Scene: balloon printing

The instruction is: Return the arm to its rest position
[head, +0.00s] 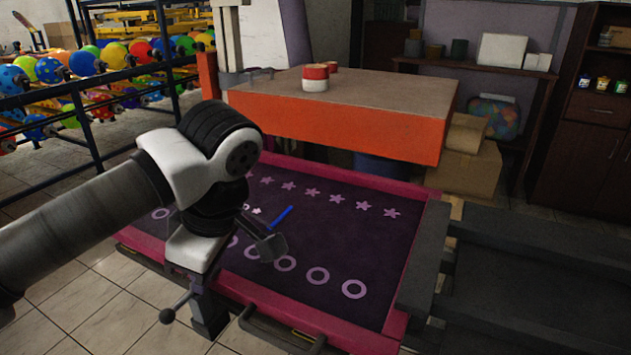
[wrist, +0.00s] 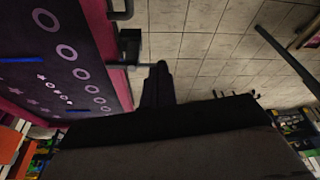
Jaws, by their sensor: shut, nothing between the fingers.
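My arm reaches in from the left in the head view, with its white and black wrist over the near left part of the printing bed (head: 330,235). In the wrist view my gripper (wrist: 159,76) shows as dark, narrow fingers, shut and empty. It appears over the tiled floor just beyond the bed's pink edge (wrist: 120,85), close to a grey lever in the picture. I cannot tell whether it touches the lever. In the head view the fingertips cannot be made out clearly.
The dark bed carries rows of rings and stars and a blue strip (head: 281,217). A balloon rack (head: 100,75) is at left, and dark rails (head: 540,255) at right. Floor shows at the lower left.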

